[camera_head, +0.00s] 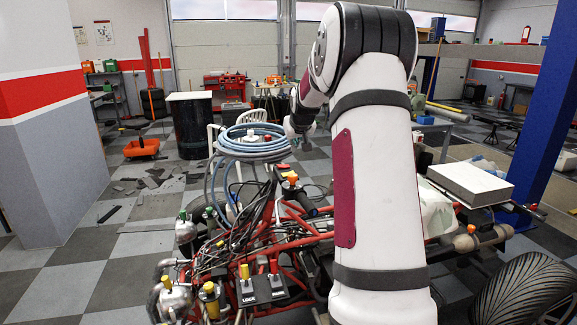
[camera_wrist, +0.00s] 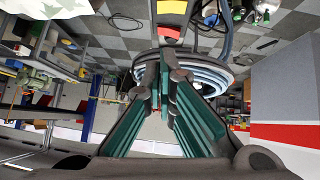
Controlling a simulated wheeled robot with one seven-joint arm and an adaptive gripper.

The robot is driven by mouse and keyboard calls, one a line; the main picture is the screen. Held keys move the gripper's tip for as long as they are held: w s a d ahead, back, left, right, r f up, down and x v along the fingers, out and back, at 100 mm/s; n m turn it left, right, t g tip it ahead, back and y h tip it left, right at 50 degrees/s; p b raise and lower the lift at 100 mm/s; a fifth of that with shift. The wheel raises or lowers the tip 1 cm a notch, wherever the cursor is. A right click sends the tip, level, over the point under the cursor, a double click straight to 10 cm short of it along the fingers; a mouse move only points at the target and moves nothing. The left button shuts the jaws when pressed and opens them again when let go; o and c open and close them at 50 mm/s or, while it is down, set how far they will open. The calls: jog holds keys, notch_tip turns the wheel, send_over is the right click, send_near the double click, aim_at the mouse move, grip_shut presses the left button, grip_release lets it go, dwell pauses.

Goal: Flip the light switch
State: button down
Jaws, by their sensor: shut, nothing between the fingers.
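My gripper (camera_wrist: 164,62) shows in the wrist view with its fingertips together and nothing between them. Just beyond the tips, at the top edge of the wrist view, is a grey part with red and yellow faces (camera_wrist: 172,30); I cannot tell for sure that it is the light switch. In the head view, a small dark box with a red top (camera_head: 282,169) stands on the red frame below the hose coil, and it may be the same part. Its switch position cannot be made out. In the head view my wrist is partly hidden behind my arm.
A stripped red quad frame (camera_head: 300,230) with cables fills the area before me. A blue-grey hose coil (camera_head: 254,147) sits on it. A black box marked LOCK (camera_head: 254,292) is at the front. A blue post (camera_head: 548,120) stands at right. The checkered floor (camera_head: 110,245) is fairly open at left.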

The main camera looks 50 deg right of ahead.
jog(key=x, duration=1)
jog(key=shift+f, duration=0.1)
notch_tip(320, 180, down, 2)
jog(key=shift+s+f+p, duration=0.1)
jog(key=shift+s+p, duration=0.05)
jog(key=shift+p, duration=0.4)
jog(key=shift+d+f, duration=0.15)
jog(key=shift+f, duration=0.6)
jog(key=shift+s+d+f, duration=0.1)
jog(key=shift+d+f, duration=0.05)
jog(key=shift+f, duration=0.3)
